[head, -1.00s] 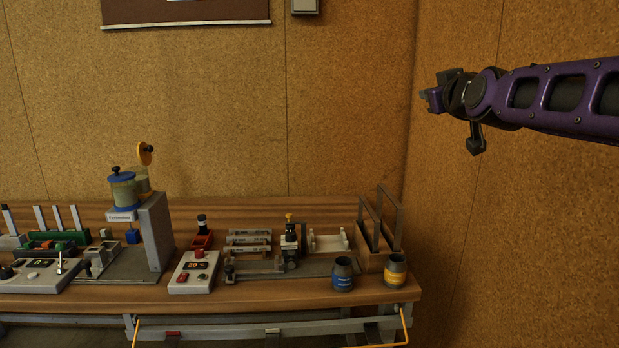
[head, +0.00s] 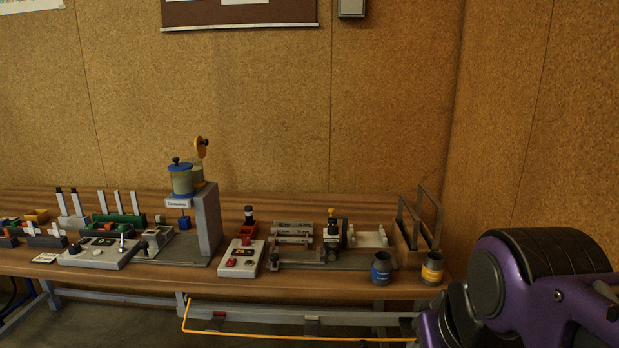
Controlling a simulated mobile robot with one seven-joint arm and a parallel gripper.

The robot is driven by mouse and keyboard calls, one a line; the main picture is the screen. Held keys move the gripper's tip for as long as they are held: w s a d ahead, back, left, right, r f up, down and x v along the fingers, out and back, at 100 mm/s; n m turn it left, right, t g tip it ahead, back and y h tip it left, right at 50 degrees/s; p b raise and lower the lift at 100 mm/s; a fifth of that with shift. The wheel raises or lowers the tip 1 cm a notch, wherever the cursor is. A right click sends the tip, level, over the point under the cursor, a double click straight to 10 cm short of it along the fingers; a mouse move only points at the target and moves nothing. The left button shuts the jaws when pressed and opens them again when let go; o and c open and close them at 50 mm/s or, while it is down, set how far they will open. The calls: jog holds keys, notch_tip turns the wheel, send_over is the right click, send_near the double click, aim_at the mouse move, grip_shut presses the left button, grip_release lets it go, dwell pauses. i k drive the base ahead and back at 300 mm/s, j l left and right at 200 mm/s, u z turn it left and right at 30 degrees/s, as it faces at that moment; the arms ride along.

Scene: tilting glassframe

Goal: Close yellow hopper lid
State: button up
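The yellow hopper lid (head: 201,148) is a small yellow disc with a dark knob. It stands up on edge, open, above the rear hopper (head: 197,176) on the grey dispenser column (head: 208,220). In front of it is a second hopper (head: 181,182) with a blue rim, closed by a blue lid (head: 180,166) with a black knob. The front hopper partly hides the rear one. My purple arm shows at the lower right, well away from the hoppers. No fingertips of my gripper can be made out in the picture.
The wooden bench (head: 110,276) holds a control box (head: 241,258), a blue-banded cup (head: 381,268), a yellow-banded cup (head: 432,268) and a wooden rack (head: 415,240) at the right. A yellow rail (head: 290,334) runs along the front. The air above the bench is clear.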

aim_at(200, 144)
jog(key=i+j, duration=0.1)
jog(key=j, duration=0.3)
jog(key=i+j+u, duration=0.1)
jog(key=j, duration=0.25)
jog(key=i+j, duration=0.1)
jog(key=j, duration=0.3)
jog(key=i+j, duration=0.1)
jog(key=j, duration=0.25)
jog(key=i+j+u, duration=0.1)
jog(key=j, duration=0.3)
jog(key=i+j, duration=0.15)
jog(key=j, duration=0.2)
jog(key=i+j+u, duration=0.1)
jog(key=j, duration=0.3)
jog(key=i+j, duration=0.15)
jog(key=j, duration=0.2)
jog(key=j+u, duration=0.1)
jog(key=j, duration=0.7)
jog(key=i+j+u, duration=0.1)
jog(key=j, duration=0.7)
jog(key=l, duration=0.6)
jog(key=i+l+z, duration=0.1)
jog(key=l, duration=0.45)
